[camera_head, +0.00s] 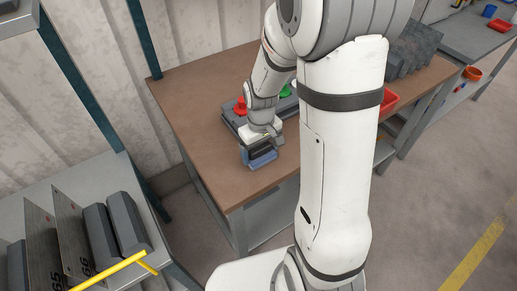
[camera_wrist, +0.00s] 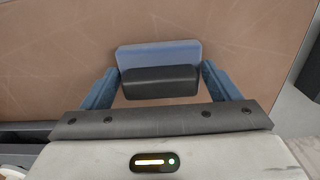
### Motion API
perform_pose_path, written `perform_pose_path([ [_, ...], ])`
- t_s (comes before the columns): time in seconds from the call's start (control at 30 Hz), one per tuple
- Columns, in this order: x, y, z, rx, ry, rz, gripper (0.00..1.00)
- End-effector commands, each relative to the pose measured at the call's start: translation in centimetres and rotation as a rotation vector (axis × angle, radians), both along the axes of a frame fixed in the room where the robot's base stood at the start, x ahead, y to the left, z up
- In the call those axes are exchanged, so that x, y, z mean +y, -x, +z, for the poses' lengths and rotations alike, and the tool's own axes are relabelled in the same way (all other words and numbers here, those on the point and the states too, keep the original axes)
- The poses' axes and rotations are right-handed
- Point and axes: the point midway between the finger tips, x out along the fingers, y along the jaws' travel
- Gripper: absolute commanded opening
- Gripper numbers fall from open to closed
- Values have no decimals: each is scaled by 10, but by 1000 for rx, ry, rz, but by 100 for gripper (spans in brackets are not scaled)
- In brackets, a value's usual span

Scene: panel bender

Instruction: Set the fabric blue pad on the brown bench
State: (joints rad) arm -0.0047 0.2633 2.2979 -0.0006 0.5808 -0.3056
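The blue pad (camera_head: 263,160) is a small block with a blue face and a dark part. It is over the front part of the brown bench (camera_head: 195,95), near its front edge. In the wrist view the pad (camera_wrist: 160,52) lies between the two blue fingers of my gripper (camera_wrist: 161,70), and the fingertips meet its left and right ends. My gripper in the head view (camera_head: 263,148) points down, shut on the pad. I cannot tell whether the pad's underside touches the bench top.
A grey tray (camera_head: 232,115) with a red piece (camera_head: 240,106) and a green piece (camera_head: 285,91) is just behind my gripper. A red bin (camera_head: 389,99) is at the right. A grey shelf (camera_head: 75,180) with dark blocks (camera_head: 128,222) stands at left. The bench's left part is clear.

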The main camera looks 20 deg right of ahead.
Motion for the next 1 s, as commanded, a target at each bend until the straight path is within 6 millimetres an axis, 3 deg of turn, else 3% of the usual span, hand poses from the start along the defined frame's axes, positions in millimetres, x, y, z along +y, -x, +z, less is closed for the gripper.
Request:
perform_pose_path([
  [0.2,0,0,0,0,0,1,100],
  [0.57,1,-1,9,-3,0,1,100],
  [1.0,1,-1,97,-5,0,2,100],
])
